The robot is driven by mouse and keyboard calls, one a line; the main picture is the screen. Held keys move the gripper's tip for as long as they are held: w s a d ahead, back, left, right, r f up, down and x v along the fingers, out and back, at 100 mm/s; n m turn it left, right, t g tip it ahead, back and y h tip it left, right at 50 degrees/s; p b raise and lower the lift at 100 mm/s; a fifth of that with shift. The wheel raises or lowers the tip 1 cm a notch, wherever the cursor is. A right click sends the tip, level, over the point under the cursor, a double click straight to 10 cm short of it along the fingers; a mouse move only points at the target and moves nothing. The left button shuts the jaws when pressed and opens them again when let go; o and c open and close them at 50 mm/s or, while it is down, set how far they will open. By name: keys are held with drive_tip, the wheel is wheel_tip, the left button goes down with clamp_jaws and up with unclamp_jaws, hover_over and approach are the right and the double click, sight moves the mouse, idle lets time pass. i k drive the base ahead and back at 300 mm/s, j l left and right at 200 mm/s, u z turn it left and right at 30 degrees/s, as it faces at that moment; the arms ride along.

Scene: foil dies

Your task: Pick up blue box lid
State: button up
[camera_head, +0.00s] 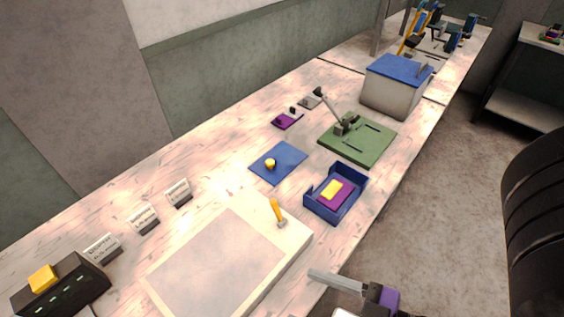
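Part of my gripper (352,289) shows at the bottom edge, with a grey bar and a purple part. It is in front of the box and well apart from the lid. Its fingertips are not clear, so I cannot tell whether it is open.
A pale board (215,262) with an orange-handled tool (276,209) lies at front left. A green plate (372,152) with a lever stands behind the box. A grey container with a blue top (402,68) stands farther back. Small signs (143,218) line the left.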

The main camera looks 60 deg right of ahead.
sight(274, 167)
drive_tip(key=k+j, duration=0.2)
drive_tip(key=j, duration=0.15)
drive_tip(key=k+j, duration=0.15)
drive_tip(key=j, duration=0.25)
drive_tip(key=k+j, duration=0.2)
drive_tip(key=j, duration=0.15)
